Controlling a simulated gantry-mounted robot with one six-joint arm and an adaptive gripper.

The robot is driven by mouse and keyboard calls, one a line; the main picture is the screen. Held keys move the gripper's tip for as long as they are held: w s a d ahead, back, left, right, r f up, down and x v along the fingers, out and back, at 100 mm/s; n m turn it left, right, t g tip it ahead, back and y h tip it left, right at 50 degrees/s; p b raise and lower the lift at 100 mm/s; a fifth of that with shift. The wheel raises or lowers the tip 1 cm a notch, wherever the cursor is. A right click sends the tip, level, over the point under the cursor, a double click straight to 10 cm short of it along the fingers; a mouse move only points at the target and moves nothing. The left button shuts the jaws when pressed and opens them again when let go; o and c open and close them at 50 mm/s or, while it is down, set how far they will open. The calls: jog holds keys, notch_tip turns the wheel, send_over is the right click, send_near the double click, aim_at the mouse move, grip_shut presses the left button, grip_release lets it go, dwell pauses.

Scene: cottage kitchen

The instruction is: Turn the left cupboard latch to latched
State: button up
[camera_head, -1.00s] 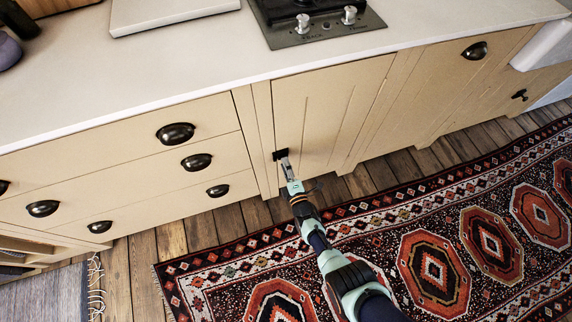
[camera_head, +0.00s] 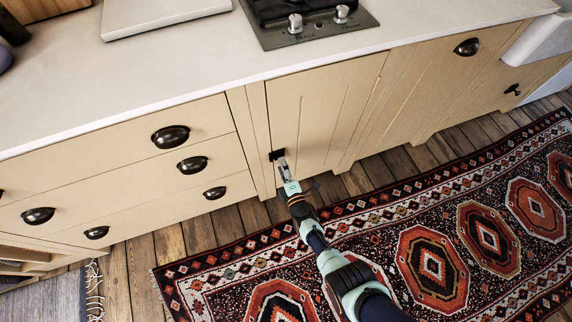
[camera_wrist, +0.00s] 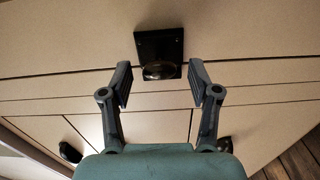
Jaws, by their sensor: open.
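The left cupboard latch is a small black square plate with a rounded knob (camera_wrist: 159,50), on the edge of the cream cupboard door. In the wrist view it sits ahead of my gripper (camera_wrist: 163,82), roughly centred between the two fingers. The fingers are spread apart with a gap around the knob, and I cannot tell whether either touches it. In the head view my gripper (camera_head: 281,164) is at the latch (camera_head: 276,155), which it partly hides. The cupboard door (camera_head: 325,112) looks closed. The latch's turn position is too small to read.
Drawers with black cup handles (camera_head: 170,136) are to the left. A second latch (camera_head: 512,89) is far right. The countertop (camera_head: 190,62) overhangs the fronts, with a hob (camera_head: 310,20) above. A patterned rug (camera_head: 390,240) covers the wooden floor (camera_head: 198,236).

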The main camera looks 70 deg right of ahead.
jog(key=v, duration=1.2)
jog(key=shift+w, duration=0.15)
